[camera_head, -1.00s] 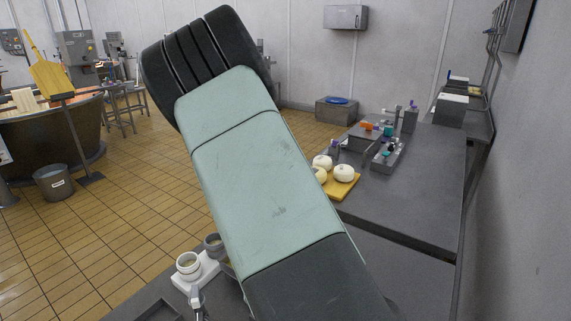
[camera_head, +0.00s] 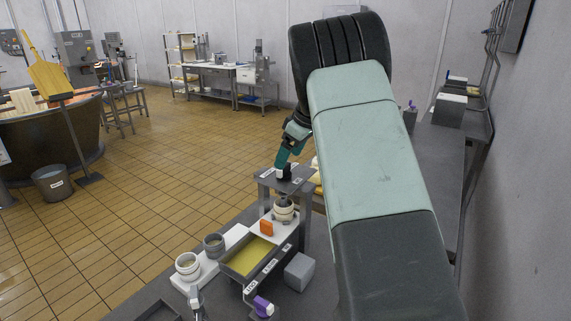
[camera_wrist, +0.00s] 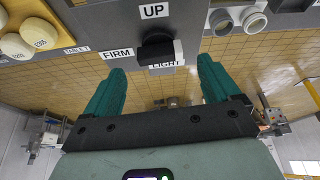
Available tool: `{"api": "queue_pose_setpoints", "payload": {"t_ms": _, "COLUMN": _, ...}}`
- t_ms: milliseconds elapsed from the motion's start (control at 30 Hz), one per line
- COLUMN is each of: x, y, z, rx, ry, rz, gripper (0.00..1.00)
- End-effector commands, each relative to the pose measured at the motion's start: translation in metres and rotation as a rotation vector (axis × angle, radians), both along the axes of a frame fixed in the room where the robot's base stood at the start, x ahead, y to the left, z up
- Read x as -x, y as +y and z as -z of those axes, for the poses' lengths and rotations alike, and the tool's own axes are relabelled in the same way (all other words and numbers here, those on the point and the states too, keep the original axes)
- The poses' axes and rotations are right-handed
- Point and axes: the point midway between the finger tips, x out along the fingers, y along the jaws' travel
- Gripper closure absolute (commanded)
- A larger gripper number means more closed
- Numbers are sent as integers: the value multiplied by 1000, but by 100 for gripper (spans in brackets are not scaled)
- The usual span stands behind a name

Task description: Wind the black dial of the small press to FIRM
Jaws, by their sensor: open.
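The black dial (camera_wrist: 157,46) sits on a grey panel in the wrist view, with the labels UP above it, FIRM (camera_wrist: 117,53) to its left and LIGHT (camera_wrist: 166,64) below it, partly covered. I cannot tell which label the dial points to. My gripper (camera_wrist: 162,68) is open, its two teal fingers spread to either side below the dial, with nothing between them. In the head view the small press (camera_head: 268,182) is a grey frame, and my gripper (camera_head: 284,168) is pointed down at its top. The dial is mostly hidden there by the gripper.
Under the press stands a pale round mould (camera_head: 284,212). Pale cups (camera_head: 188,264) stand left. My arm covers much of the right-hand bench.

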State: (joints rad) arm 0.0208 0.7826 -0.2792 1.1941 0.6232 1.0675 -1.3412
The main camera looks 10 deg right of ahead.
Motion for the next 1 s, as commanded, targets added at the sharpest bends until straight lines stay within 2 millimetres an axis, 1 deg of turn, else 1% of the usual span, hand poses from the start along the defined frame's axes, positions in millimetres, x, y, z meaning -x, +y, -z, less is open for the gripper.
{"api": "queue_pose_setpoints", "payload": {"t_ms": 33, "x": -2, "y": 3, "z": 10, "rx": 1, "ry": 3, "rz": -1, "gripper": 11}}
{"api": "queue_pose_setpoints", "payload": {"t_ms": 200, "x": -8, "y": 9, "z": 28, "rx": 1, "ry": 0, "rz": -1, "gripper": 11}}
{"api": "queue_pose_setpoints", "payload": {"t_ms": 367, "x": -9, "y": 11, "z": 36, "rx": 0, "ry": 0, "rz": 1, "gripper": 11}}
{"api": "queue_pose_setpoints", "payload": {"t_ms": 600, "x": -10, "y": 11, "z": 36, "rx": 0, "ry": 0, "rz": 1, "gripper": 11}}
{"api": "queue_pose_setpoints", "payload": {"t_ms": 667, "x": -10, "y": 11, "z": 36, "rx": 0, "ry": 0, "rz": 1, "gripper": 18}}
{"api": "queue_pose_setpoints", "payload": {"t_ms": 900, "x": -10, "y": 11, "z": 36, "rx": 0, "ry": 0, "rz": 1, "gripper": 55}}
{"api": "queue_pose_setpoints", "payload": {"t_ms": 967, "x": -10, "y": 11, "z": 36, "rx": 0, "ry": 0, "rz": 1, "gripper": 64}}
{"api": "queue_pose_setpoints", "payload": {"t_ms": 1000, "x": -9, "y": 11, "z": 36, "rx": 0, "ry": 0, "rz": 1, "gripper": 67}}
